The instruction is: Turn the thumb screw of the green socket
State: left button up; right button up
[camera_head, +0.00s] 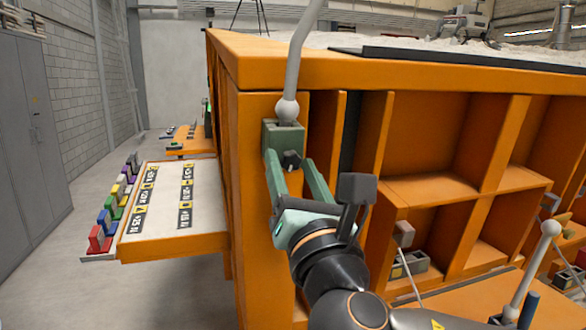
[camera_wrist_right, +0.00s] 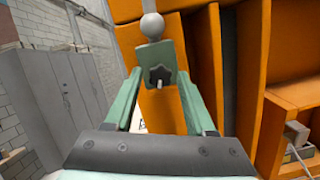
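The green socket (camera_head: 283,137) sits on the front of the orange frame's corner post, with a grey ball-ended rod (camera_head: 289,90) rising from it. Its dark thumb screw (camera_head: 291,160) faces me. In the right wrist view the socket (camera_wrist_right: 154,55) and the lobed thumb screw (camera_wrist_right: 160,76) are straight ahead. My right gripper (camera_head: 292,162) is open. Its two green fingers stand apart, one on each side of the screw, with gaps visible between them and the screw in the wrist view. My left gripper is not in view.
An orange-edged side shelf (camera_head: 170,250) with labels and several coloured blocks is at left. Open orange compartments (camera_head: 425,135) lie right of the post. Another ball-ended rod (camera_head: 536,262) stands at lower right. Grey lockers (camera_head: 30,130) are at far left.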

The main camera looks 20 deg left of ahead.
jog(key=shift+o, duration=0.4)
jog(key=shift+s+d+f, duration=0.15)
jog(key=shift+s, duration=0.1)
pick_arm(q)
jog(key=b, duration=0.1)
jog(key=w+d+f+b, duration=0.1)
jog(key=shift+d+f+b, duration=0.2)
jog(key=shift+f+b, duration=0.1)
jog(key=shift+b, duration=0.1)
pick_arm(e)
jog(key=v, duration=1.2)
jog(key=shift+w+f, duration=0.1)
jog(key=shift+w, duration=0.05)
